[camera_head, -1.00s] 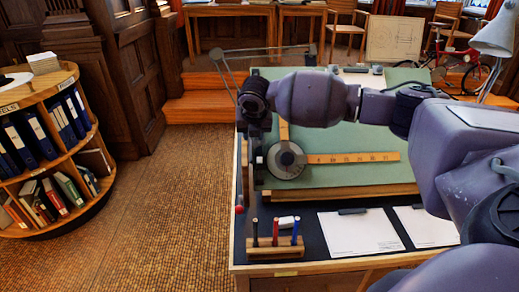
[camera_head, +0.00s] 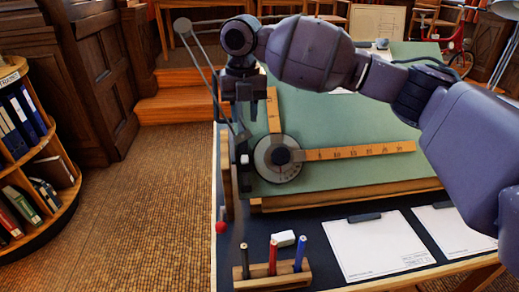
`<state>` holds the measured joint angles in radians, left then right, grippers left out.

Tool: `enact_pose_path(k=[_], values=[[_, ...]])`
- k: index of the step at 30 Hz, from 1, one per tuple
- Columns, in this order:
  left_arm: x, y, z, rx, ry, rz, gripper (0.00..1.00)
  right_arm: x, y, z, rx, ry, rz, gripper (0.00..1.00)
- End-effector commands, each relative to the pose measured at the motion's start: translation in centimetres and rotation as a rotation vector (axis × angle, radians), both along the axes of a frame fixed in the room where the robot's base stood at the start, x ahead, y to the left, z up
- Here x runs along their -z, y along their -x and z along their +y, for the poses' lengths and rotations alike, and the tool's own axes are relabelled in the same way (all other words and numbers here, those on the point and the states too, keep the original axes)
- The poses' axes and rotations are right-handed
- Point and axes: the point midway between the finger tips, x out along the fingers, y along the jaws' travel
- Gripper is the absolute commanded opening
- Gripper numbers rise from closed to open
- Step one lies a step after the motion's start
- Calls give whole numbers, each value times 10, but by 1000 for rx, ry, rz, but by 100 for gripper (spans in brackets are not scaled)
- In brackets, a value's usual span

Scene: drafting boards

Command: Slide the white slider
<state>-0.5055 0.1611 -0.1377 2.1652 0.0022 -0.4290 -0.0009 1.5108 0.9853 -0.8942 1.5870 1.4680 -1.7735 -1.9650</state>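A small white piece (camera_head: 244,159), which looks like the white slider, sits on a dark upright part at the left edge of the green drafting board (camera_head: 340,120). It is just left of the round dial head (camera_head: 279,158). My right gripper (camera_head: 244,118) reaches in from the right and points down above this white piece, apparently apart from it. Its fingers are dark and small, so I cannot tell whether they are open or shut. My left gripper is not in view.
A wooden ruler (camera_head: 360,151) runs right from the dial. In front stand a pen rack (camera_head: 272,276), a white block (camera_head: 284,238) and a clipboard (camera_head: 375,246). A red knob (camera_head: 221,227) is at the desk's left edge. A bookshelf (camera_head: 50,170) stands left; the floor between is clear.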

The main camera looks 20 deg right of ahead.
Motion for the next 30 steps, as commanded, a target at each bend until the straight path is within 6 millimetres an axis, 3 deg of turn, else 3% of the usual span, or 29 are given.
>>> enact_pose_path(k=[9, 18, 24, 30], values=[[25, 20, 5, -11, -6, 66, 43, 44, 0, -2, -3, 8, 13, 32], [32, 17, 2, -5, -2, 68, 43, 92, 0, -1, -2, 7, 11, 32], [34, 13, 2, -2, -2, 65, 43, 109, 0, -1, -3, 7, 8, 32], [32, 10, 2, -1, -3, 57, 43, 111, 0, -1, -2, 7, 5, 32]])
